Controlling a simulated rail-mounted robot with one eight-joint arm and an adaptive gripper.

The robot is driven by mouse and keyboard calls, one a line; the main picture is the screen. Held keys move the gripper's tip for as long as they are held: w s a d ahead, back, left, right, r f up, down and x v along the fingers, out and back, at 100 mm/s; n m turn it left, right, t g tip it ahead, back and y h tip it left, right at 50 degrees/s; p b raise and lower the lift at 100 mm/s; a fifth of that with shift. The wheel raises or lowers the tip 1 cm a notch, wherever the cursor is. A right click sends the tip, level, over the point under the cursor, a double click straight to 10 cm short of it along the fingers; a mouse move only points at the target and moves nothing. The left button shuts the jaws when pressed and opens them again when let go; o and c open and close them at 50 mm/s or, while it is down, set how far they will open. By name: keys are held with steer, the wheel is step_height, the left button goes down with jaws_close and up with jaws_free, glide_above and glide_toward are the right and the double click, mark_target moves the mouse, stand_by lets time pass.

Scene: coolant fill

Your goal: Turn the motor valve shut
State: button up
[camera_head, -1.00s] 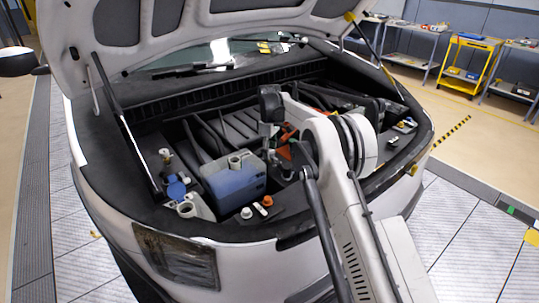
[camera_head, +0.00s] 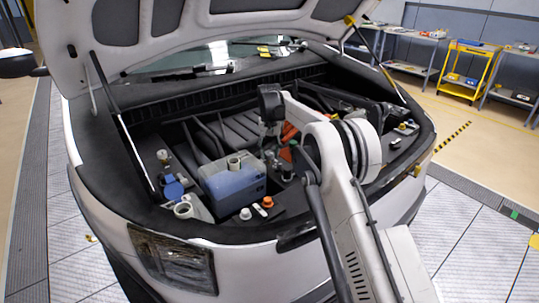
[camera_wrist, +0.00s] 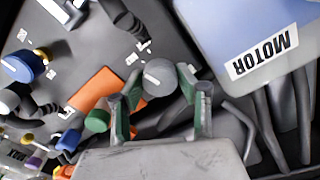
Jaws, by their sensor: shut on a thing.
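The motor valve appears as a round grey knob (camera_wrist: 158,77) with a pale line across its top, in the wrist view. My gripper (camera_wrist: 160,88) has its green-padded fingers closed around the knob, one on each side. Beside it is the pale blue tank (camera_wrist: 215,30) with a white MOTOR label, upside down in this view. In the head view the blue tank (camera_head: 232,188) sits in the engine bay, and my gripper is at its right, mostly hidden by my arm. The knob cannot be made out there.
An orange block (camera_wrist: 93,88), a green cap (camera_wrist: 97,121) and a blue cap (camera_wrist: 17,69) lie left of the knob in the wrist view. Dark hoses run close by. The raised hood (camera_head: 215,30) hangs over the bay. An orange cap (camera_head: 267,202) is near the front edge.

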mark_target(270, 153)
steer(key=shift+m, duration=1.6)
steer(key=o, duration=1.1)
step_height(270, 153, up, 12)
steer(key=shift+r, duration=0.1)
